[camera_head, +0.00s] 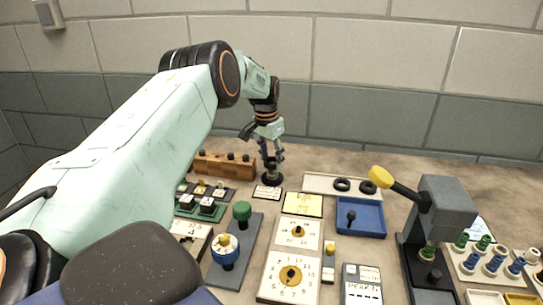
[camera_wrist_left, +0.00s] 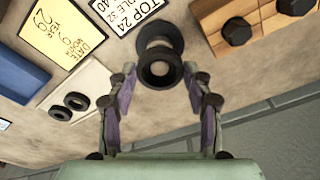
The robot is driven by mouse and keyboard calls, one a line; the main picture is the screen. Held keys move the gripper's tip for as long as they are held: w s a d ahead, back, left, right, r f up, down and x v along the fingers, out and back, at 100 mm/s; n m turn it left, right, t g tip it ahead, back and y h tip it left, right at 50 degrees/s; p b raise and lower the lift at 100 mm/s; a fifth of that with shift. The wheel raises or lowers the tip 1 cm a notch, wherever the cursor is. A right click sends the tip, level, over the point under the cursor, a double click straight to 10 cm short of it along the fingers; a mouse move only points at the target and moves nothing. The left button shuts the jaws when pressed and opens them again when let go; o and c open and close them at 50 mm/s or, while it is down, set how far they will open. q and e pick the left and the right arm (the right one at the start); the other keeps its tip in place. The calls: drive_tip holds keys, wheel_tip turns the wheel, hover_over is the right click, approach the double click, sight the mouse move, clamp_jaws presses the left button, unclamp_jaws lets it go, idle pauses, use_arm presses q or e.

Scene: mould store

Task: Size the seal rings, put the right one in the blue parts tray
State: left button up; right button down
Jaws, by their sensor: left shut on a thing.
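My left gripper (camera_head: 271,160) points down at the back of the bench. In the left wrist view its fingertips (camera_wrist_left: 161,72) are shut on a black seal ring (camera_wrist_left: 160,76). The ring is over or just above a dark round gauge post (camera_wrist_left: 158,42); I cannot tell if it touches. In the head view the gauge's dark base (camera_head: 272,180) shows below the fingers. Two more black seal rings (camera_head: 342,184) (camera_head: 367,187) lie apart on a pale strip (camera_head: 316,181). The blue parts tray (camera_head: 373,232) is right of the gripper, with a small black knobbed piece in it. My right gripper is out of view.
A white size card (camera_head: 267,192) reading "TOP 24" lies by the gauge. A wooden block (camera_head: 225,165) with dark knobs stands left. Dial plates (camera_head: 290,275), a yellow card (camera_head: 303,204) and a grey press (camera_head: 446,205) with a yellow-tipped lever crowd the front.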

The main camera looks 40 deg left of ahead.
use_arm(q)
drive_tip(key=o, duration=1)
drive_tip(key=o, duration=0.4)
drive_tip(key=shift+r+p, duration=3.15)
drive_tip(key=shift+r, duration=0.55)
